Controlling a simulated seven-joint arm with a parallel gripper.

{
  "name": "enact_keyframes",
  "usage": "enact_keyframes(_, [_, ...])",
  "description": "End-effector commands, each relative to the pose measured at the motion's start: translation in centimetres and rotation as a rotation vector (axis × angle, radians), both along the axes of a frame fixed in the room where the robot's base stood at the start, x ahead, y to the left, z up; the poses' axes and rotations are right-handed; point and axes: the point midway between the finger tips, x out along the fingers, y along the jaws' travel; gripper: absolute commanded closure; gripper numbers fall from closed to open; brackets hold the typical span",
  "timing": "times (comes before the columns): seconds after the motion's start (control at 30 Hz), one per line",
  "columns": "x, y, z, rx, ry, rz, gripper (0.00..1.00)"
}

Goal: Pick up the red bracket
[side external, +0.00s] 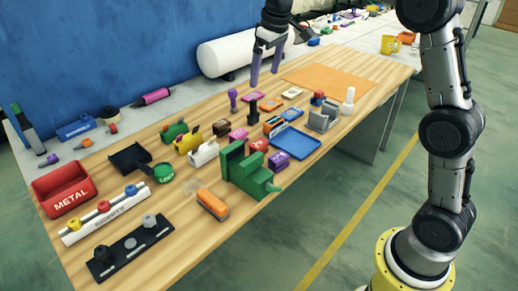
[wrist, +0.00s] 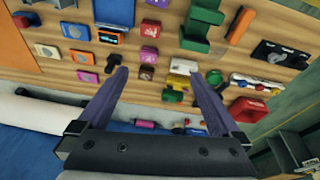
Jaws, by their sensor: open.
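My gripper (side external: 264,78) is open and empty, its two purple fingers pointing down above the back part of the wooden table. In the wrist view my gripper (wrist: 160,75) has its fingers wide apart with nothing between them. A small flat orange-red piece (side external: 271,104) with a recessed middle lies on the table just below and in front of the fingers. It is the likeliest red bracket, but I cannot be sure of its shape. The orange-red piece (wrist: 84,57) also shows in the wrist view, left of the left finger. It lies apart from the fingers.
A white roll (side external: 240,53) lies behind. An orange mat (side external: 330,80) is clear to the right. A green machine (side external: 245,170) and red bin (side external: 64,188) are nearer the front.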

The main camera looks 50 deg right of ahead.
Motion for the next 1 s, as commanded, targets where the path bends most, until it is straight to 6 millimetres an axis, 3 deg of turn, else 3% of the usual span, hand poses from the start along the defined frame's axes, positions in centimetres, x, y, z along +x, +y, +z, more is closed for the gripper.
enact_keyframes(0.1, [3.6,-1.6,-4.9,0.007,0.069,-0.016,0.0])
enact_keyframes(0.2, [5.4,-2.7,-8.8,0.015,0.119,-0.031,0.0])
enact_keyframes(0.4, [6.2,-4.0,-15.0,0.031,0.21,-0.051,0.0])
enact_keyframes(1.0, [6.0,-4.4,-24.2,0.036,0.238,-0.059,0.0])
